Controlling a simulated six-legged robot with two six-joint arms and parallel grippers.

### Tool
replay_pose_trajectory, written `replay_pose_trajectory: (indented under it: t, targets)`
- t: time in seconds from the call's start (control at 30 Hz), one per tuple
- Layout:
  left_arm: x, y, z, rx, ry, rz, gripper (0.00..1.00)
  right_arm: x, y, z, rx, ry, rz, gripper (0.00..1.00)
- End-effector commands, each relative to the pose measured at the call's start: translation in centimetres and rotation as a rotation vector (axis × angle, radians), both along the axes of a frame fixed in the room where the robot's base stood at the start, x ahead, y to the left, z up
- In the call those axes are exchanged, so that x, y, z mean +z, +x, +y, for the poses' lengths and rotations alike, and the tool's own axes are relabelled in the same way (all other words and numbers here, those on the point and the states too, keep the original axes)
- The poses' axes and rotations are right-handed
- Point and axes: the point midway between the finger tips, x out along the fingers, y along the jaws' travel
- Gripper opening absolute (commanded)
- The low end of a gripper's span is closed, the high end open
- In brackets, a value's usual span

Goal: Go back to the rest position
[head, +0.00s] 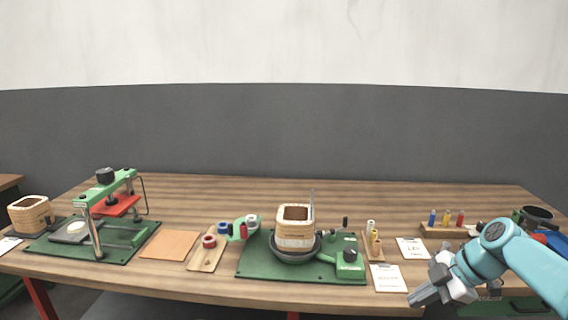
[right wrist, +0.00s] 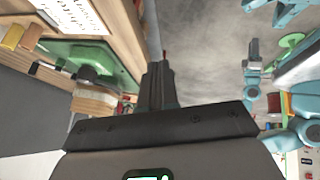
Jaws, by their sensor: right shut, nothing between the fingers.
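My right gripper (head: 424,294) is at the front edge of the wooden table, at the lower right of the head view. Its light blue arm comes in from the right. Its fingers are together with nothing between them; in the right wrist view the shut fingers (right wrist: 158,82) point out over the grey floor beside the table edge. My left gripper does not show in the head view.
A coil (head: 296,238) sits in a dark round holder on a green base (head: 258,262) at the table's middle. A press (head: 106,200) and another coil (head: 30,214) stand at left. Papers (head: 388,278) and a rack of coloured pegs (head: 436,231) lie near my right arm.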

Motion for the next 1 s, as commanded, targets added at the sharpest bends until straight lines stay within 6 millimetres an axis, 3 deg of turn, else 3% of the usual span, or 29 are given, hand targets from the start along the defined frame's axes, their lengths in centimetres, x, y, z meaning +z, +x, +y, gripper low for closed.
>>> replay_pose_trajectory:
  t: [0.2,0.37,0.47,0.5,0.6,0.7,0.8,0.9,1.0]
  targets:
    - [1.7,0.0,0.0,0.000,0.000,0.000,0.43,-7.3,0.1,2.5,-0.254,0.021,0.197,0.00]
    - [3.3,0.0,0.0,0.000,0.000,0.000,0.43,-14.5,-2.3,5.5,-0.516,0.027,0.381,0.00]
    - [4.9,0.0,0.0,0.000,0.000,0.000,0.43,-20.0,-6.3,8.3,-0.750,0.025,0.526,0.00]
    - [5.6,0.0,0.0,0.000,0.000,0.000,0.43,-22.1,-8.6,9.5,-0.855,0.024,0.586,0.00]
    - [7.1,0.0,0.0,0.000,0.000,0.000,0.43,-25.8,-15.1,12.4,-1.111,0.034,0.713,0.00]
    - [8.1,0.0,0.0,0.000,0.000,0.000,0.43,-27.2,-21.1,14.5,-1.318,0.059,0.808,0.00]
    - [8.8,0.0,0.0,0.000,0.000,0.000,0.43,-27.4,-25.4,15.8,-1.465,0.087,0.876,0.00]
    - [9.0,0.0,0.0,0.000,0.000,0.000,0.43,-27.2,-27.6,16.4,-1.548,0.109,0.913,0.00]
    - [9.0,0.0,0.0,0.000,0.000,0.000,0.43,-27.2,-28.2,16.6,-1.575,0.118,0.923,0.00]
